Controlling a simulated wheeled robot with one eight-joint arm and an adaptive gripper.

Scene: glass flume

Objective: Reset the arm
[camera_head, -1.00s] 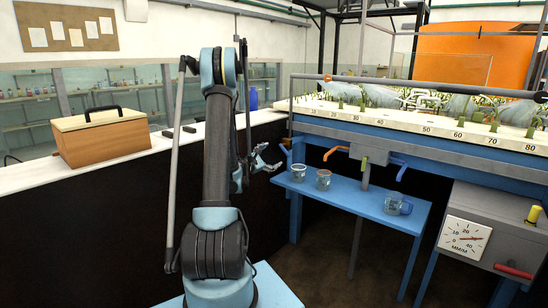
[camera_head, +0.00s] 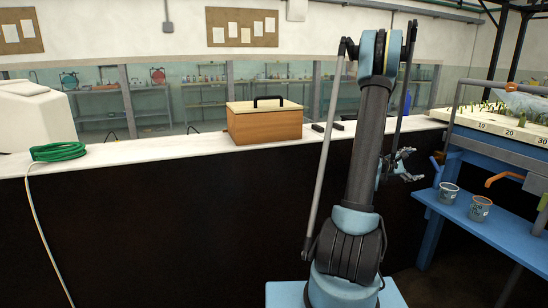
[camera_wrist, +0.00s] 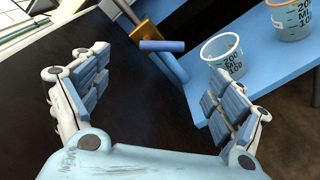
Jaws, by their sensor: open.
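My gripper (camera_head: 408,165) is at the end of my arm, right of centre in the head view, just beyond my upright arm link and left of the blue bench. In the wrist view my gripper (camera_wrist: 162,105) shows two fingers spread wide apart, with nothing between them. A clear beaker (camera_wrist: 223,55) stands on the blue shelf beyond the right finger, apart from it. My arm is partly folded, its near link rising and its far part largely hidden behind that link.
The blue shelf (camera_head: 456,212) holds a clear beaker (camera_head: 447,193) and an orange-rimmed beaker (camera_head: 480,208). An orange valve handle (camera_head: 503,178) juts above it. A wooden box (camera_head: 265,123) and a coiled green hose (camera_head: 58,152) lie on the white counter (camera_head: 190,147).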

